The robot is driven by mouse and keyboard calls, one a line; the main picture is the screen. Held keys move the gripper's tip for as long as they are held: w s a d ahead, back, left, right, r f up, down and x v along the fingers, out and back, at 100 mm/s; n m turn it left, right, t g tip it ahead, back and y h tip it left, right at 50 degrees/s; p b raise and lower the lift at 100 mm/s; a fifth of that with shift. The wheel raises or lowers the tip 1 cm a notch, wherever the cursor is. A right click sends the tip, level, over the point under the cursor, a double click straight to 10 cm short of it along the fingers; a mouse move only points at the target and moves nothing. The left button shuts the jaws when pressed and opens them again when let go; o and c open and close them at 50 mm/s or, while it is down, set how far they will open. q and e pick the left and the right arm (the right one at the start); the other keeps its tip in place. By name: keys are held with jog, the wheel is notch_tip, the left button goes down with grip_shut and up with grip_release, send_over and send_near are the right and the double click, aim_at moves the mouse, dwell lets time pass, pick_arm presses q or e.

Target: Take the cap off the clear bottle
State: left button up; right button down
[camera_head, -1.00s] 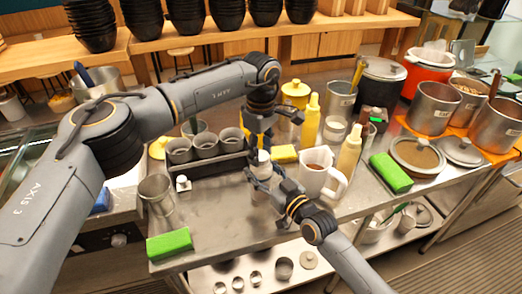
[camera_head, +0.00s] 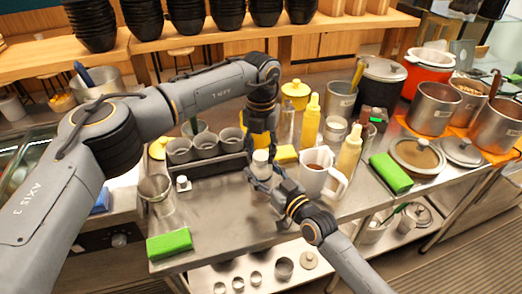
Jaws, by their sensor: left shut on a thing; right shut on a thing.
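The clear bottle (camera_head: 261,171) stands at the middle of the steel counter, mostly hidden by my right gripper. A white cap (camera_head: 261,156) shows at its top. My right gripper (camera_head: 259,180) comes from the lower right and is shut around the bottle's body. My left gripper (camera_head: 259,143) reaches down from above, directly over the bottle, and is shut at the cap. Its fingers are small and partly blend with the yellow thing behind. I cannot tell whether the cap is apart from the bottle.
A dark rack with grey cups (camera_head: 205,143) stands left of the bottle. A clear measuring jug (camera_head: 317,172) stands close on the right, with yellow squeeze bottles (camera_head: 350,150) nearby. A green sponge (camera_head: 169,244) lies at front left. The counter between is bare.

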pick_arm(q)
jog(key=n, duration=0.5)
jog(key=shift+n, duration=0.4)
jog(key=n, duration=0.3)
jog(key=shift+n, duration=0.3)
jog(key=n, duration=0.5)
jog(key=shift+n, duration=0.3)
jog(key=n, duration=0.5)
jog(key=shift+r, duration=0.3)
jog(key=shift+r, duration=0.9)
